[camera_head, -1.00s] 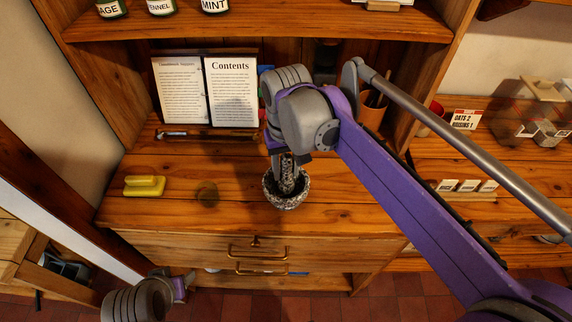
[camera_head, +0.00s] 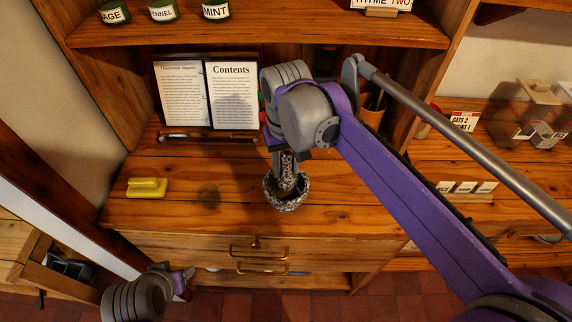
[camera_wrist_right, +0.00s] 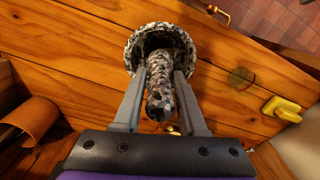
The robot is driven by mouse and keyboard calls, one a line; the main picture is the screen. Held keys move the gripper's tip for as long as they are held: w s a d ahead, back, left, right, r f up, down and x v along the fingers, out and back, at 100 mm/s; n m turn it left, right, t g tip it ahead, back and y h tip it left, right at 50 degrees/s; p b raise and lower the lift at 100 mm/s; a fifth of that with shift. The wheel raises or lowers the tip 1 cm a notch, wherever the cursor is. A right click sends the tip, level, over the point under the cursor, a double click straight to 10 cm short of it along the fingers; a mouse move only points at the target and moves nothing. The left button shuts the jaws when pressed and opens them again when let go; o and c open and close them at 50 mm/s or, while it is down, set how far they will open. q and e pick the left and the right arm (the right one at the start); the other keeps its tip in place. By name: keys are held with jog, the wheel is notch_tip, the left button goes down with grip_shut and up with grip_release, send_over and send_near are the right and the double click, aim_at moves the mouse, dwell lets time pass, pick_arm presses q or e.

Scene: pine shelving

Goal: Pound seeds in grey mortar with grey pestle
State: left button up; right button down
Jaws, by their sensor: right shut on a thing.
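The speckled grey mortar (camera_head: 286,203) stands on the wooden counter near its front edge. The speckled grey pestle (camera_wrist_right: 160,84) is held between the fingers of my right gripper (camera_wrist_right: 160,102), with its lower end inside the mortar bowl (camera_wrist_right: 132,52). In the head view my right gripper (camera_head: 287,172) hangs over the mortar, shut on the pestle (camera_head: 286,168). No seeds can be made out; the bowl's inside is mostly hidden by the pestle and fingers. My left gripper (camera_head: 184,281) is low at the left, in front of the counter, and its fingers are too unclear to judge.
A yellow block-like object (camera_head: 147,188) lies on the counter at the left, beside a dark round spot (camera_head: 209,194). An open recipe book (camera_head: 207,94) stands behind. Labelled jars (camera_head: 163,11) line the upper shelf. The counter between the yellow object and mortar is mostly clear.

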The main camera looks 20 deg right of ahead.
jog(key=shift+f, duration=0.1)
jog(key=shift+f+b, duration=0.95)
jog(key=shift+f, duration=0.85)
jog(key=shift+r+p, duration=1.3)
jog(key=shift+r, duration=0.65)
jog(key=shift+f, duration=0.1)
jog(key=shift+s+f, duration=0.1)
jog(key=shift+f+b, duration=1.05)
jog(key=shift+f, duration=0.7)
jog(key=shift+r+p, duration=1.25)
jog(key=shift+r, duration=0.65)
